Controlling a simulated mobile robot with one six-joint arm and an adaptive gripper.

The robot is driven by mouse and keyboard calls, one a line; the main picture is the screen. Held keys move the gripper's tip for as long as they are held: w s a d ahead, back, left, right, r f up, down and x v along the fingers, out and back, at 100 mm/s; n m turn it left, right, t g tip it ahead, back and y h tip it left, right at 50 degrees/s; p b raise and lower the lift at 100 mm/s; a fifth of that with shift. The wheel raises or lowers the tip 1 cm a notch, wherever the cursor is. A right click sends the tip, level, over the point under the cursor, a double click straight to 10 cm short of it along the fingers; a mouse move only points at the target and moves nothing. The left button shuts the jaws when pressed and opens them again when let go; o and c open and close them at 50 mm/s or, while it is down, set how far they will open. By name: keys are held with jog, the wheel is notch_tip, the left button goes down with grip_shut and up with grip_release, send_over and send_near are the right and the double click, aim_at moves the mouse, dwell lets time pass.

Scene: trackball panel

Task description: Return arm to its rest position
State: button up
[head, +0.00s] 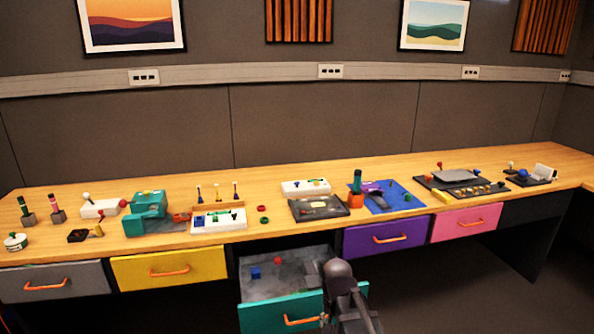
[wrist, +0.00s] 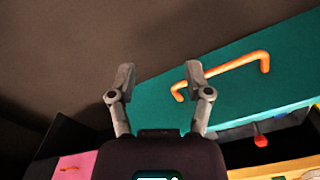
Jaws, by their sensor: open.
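My gripper (wrist: 160,72) is open, with nothing held between its fingers in the wrist view. The orange handle (wrist: 240,66) of the teal drawer (wrist: 225,90) passes behind the right fingertip, and one end shows in the gap. I cannot tell whether they touch. In the head view my arm stands in front of the drawer's right part and hides some of it. The teal drawer (head: 262,318) is pulled out below the desk, and its handle (head: 300,321) shows beside my arm. A dark panel with a blue ball (head: 522,173) sits at the desk's right end.
The open drawer holds a blue block (head: 255,273) and a red piece (head: 277,261). The yellow (head: 170,268), grey (head: 50,283), purple (head: 385,239) and pink (head: 466,223) drawers are shut. The wooden desk (head: 290,176) carries several panels and levers. Floor is free at the right.

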jog(key=s+d+f+n+b, duration=0.3)
jog(key=s+d+f+b, duration=0.45)
jog(key=f, duration=0.25)
notch_tip(320, 180, up, 24)
jog(key=p, duration=2.3)
jog(key=shift+w+a+r, duration=0.2)
jog(key=shift+w+a, duration=0.05)
jog(key=shift+w, duration=0.1)
jog(key=shift+c, duration=0.6)
